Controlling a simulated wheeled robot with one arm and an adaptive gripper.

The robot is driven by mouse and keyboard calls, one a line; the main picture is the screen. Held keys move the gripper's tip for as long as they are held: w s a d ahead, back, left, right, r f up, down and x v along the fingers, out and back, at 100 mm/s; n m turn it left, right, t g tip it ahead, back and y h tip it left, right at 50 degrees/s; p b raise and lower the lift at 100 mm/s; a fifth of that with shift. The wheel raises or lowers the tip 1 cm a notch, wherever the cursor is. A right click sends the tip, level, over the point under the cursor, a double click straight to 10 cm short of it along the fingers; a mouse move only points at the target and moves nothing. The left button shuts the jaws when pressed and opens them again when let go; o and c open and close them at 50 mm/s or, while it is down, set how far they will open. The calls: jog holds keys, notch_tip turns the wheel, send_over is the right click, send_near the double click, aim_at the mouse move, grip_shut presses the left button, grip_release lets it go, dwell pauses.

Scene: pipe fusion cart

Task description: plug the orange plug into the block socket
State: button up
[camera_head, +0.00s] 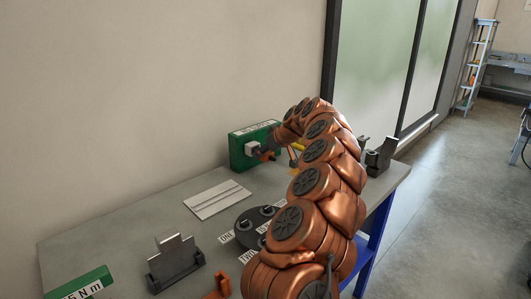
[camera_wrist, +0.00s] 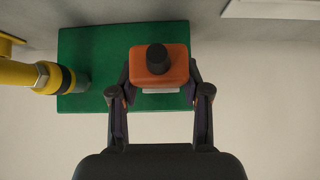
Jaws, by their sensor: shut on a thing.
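The orange plug (camera_wrist: 170,74) with a dark round knob is between my gripper's (camera_wrist: 160,84) two fingers in the wrist view. My gripper is shut on it. The plug is in front of the green block (camera_wrist: 100,50), and a pale edge shows just below the plug. In the head view the green block (camera_head: 240,155) stands at the back of the bench against the wall, and the orange plug (camera_head: 267,156) is close to its face. The socket opening is hidden, and I cannot tell whether the plug touches it or is inside it.
A yellow part with a metal collar (camera_wrist: 42,76) reaches the block's left side in the wrist view. On the bench (camera_head: 120,215) are a white plate (camera_head: 217,199), a dark round base (camera_head: 253,222), and a grey bracket (camera_head: 175,259). A dark holder (camera_head: 380,157) stands behind my arm.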

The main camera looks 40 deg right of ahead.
jog(key=shift+w+p, duration=0.3)
jog(key=shift+w, duration=0.7)
jog(key=o, duration=1.3)
jog(key=v, duration=1.2)
